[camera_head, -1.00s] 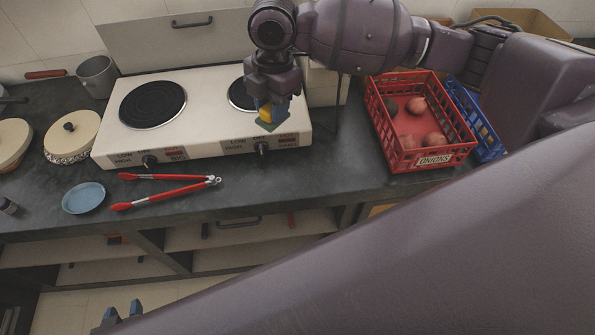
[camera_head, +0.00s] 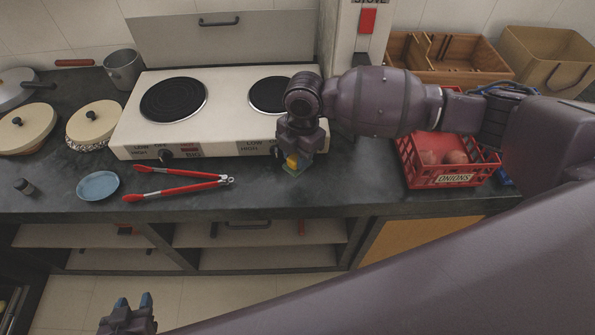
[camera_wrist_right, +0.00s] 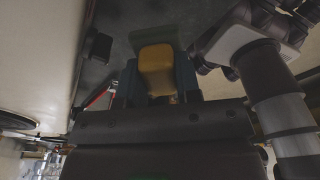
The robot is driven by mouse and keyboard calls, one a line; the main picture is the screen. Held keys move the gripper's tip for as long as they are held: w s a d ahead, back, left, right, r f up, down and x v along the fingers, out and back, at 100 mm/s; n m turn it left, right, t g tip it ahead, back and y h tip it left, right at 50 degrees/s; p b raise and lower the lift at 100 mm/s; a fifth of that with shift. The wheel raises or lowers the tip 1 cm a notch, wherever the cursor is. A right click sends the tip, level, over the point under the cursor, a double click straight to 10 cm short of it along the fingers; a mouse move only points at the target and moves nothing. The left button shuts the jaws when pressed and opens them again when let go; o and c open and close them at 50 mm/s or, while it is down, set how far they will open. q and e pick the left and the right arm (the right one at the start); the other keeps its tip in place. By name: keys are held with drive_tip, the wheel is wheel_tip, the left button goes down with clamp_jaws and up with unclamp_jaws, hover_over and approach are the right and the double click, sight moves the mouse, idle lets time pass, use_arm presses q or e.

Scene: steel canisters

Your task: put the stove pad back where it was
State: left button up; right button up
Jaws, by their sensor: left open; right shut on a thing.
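My right gripper (camera_head: 293,160) is shut on the stove pad (camera_head: 291,163), which has a yellow grip and a dark green pad. It holds the pad in front of the right front corner of the white two-burner stove (camera_head: 222,137). In the right wrist view the yellow grip (camera_wrist_right: 157,68) sits between the two fingers, with the green pad beyond it. My left gripper (camera_head: 133,302) is open and empty, low at the bottom left, in front of the counter.
Red-handled tongs (camera_head: 185,188) and a blue dish (camera_head: 98,185) lie in front of the stove. A red onion crate (camera_head: 455,177) stands to the right. A pale upright panel (camera_head: 345,40) carries a red piece (camera_head: 368,20) under a cut-off sign. Lidded pots (camera_head: 93,122) stand left.

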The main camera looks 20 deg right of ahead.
sight(297, 182)
drive_tip(key=shift+f, duration=1.4)
wheel_tip(297, 182, down, 3)
drive_tip(key=shift+f+b, duration=0.15)
drive_tip(key=shift+b, duration=0.2)
drive_tip(key=shift+f, duration=0.2)
drive_tip(key=shift+f, duration=0.15)
drive_tip(key=o, duration=0.9)
drive_tip(key=r, duration=0.8)
drive_tip(key=d+r+p, duration=0.1)
drive_tip(key=r, duration=0.3)
drive_tip(key=shift+w+d+r, duration=0.1)
drive_tip(key=shift+w+r, duration=0.05)
drive_tip(key=shift+w, duration=0.25)
